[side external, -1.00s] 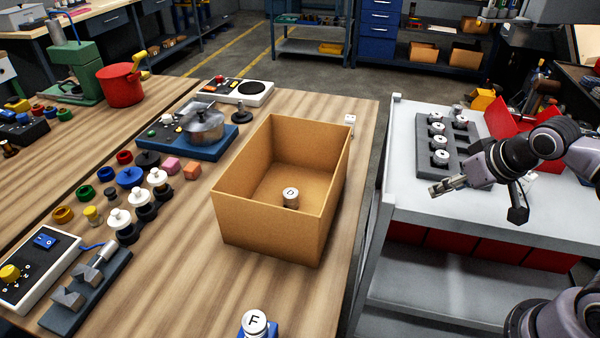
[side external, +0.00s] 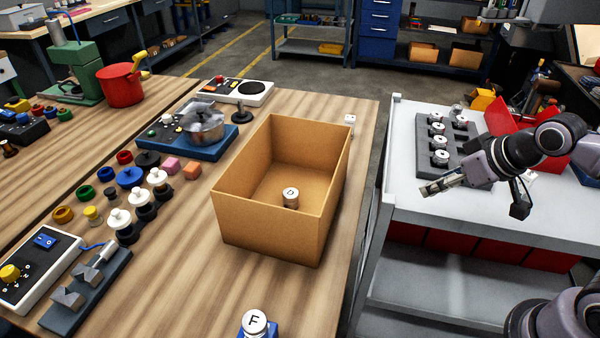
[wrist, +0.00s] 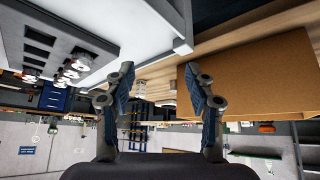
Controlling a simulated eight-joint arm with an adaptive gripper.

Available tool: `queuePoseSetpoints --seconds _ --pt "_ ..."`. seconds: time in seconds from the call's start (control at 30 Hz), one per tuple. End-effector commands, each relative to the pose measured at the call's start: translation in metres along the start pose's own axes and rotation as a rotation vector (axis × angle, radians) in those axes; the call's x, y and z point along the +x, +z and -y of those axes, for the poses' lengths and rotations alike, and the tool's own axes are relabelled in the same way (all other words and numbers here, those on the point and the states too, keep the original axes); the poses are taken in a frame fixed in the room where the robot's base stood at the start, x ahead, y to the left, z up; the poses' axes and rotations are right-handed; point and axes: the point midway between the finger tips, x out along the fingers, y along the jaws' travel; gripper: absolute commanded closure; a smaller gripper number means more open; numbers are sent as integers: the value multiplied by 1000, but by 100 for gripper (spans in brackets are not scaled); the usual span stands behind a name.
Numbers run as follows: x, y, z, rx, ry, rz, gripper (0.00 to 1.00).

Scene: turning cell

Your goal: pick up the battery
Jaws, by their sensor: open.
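No thing is plainly marked as the battery. A short white-topped cylinder lettered D (side external: 290,197) stands inside the open cardboard box (side external: 231,219). Another, lettered F (side external: 254,323), stands on a blue base at the table's front edge. Several similar white-topped cylinders (side external: 440,157) sit in a dark grey rack (side external: 463,166) on the white bench. My gripper (side external: 426,190) is open and empty, above the left edge of that bench, right of the box and apart from every cylinder. In the wrist view its fingers (wrist: 158,72) are spread; the box's outer side (wrist: 250,80) shows at right, its inside hidden.
The wooden table (side external: 190,285) and the white bench (side external: 420,215) are separated by a gap. Left of the box are coloured rings and knobs, a pot (side external: 204,126) on a blue base and a switch box (side external: 40,265). A small white piece (side external: 350,119) stands behind the box.

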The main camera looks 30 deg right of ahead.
Motion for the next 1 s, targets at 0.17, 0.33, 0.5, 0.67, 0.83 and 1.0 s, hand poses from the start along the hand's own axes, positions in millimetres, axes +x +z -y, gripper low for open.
queuePoseSetpoints --seconds 0.17,0.33,0.5,0.67,0.83,1.0 --pt "-4 -42 -5 -243 15 36 45" --pt "1 -94 -12 -577 23 91 45" --pt "15 -143 -18 -910 15 152 45" --pt "36 -185 -24 -1222 -8 212 45" --pt "67 -224 -29 -1550 -51 277 45" --pt "104 -255 -33 -1873 -114 342 45"
